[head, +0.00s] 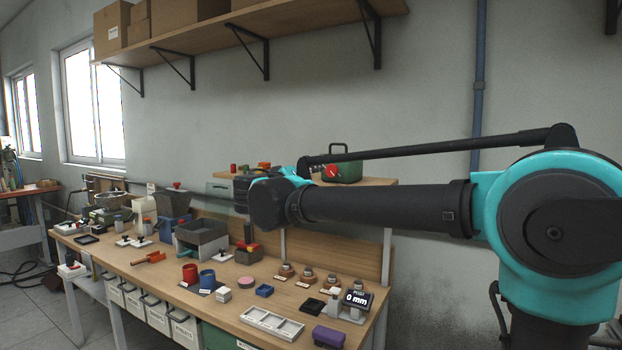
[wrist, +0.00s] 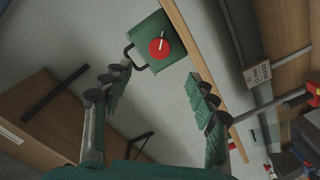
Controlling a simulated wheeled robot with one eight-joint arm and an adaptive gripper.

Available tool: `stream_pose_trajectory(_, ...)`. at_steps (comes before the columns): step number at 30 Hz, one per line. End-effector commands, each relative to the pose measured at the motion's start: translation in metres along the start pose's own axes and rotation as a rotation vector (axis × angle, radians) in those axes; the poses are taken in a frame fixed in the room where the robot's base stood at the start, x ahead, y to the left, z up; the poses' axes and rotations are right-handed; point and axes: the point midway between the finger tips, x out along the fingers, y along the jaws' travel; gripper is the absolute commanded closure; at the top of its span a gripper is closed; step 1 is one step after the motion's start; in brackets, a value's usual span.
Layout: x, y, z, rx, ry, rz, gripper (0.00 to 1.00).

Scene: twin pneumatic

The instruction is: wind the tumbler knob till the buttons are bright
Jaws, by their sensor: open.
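A green box with a dark carrying handle (head: 346,166) stands on the raised shelf at the back of the bench. On its face is a round red knob (head: 331,173) with a pale pointer line. I take this for the tumbler knob, though no label shows. The wrist view shows the box (wrist: 152,28) and knob (wrist: 159,48) at the top, ahead of my fingers. My gripper (wrist: 160,90) is open and empty, its green-padded fingers spread wide and apart from the knob. No lit buttons can be made out. In the head view my arm covers part of the shelf.
The raised shelf (head: 372,182) also carries small red and orange items. The bench (head: 150,278) below holds bins, red and blue cups (head: 207,279), a white tray (head: 272,323) and a display reading 0 mm (head: 357,299). A wall shelf with cartons (head: 170,40) hangs above.

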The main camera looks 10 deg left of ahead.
Motion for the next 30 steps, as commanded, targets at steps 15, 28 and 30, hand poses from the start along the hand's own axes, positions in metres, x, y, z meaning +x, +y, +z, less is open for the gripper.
stream_pose_trajectory(15, -0.006, 0.0, 0.0, -0.211, 0.001, 0.0, 0.42)
stream_pose_trajectory(28, -0.03, -0.001, 0.0, -1.2, 0.002, 0.0, 0.42)
stream_pose_trajectory(30, -0.034, -0.001, 0.0, -1.364, 0.002, 0.0, 0.42)
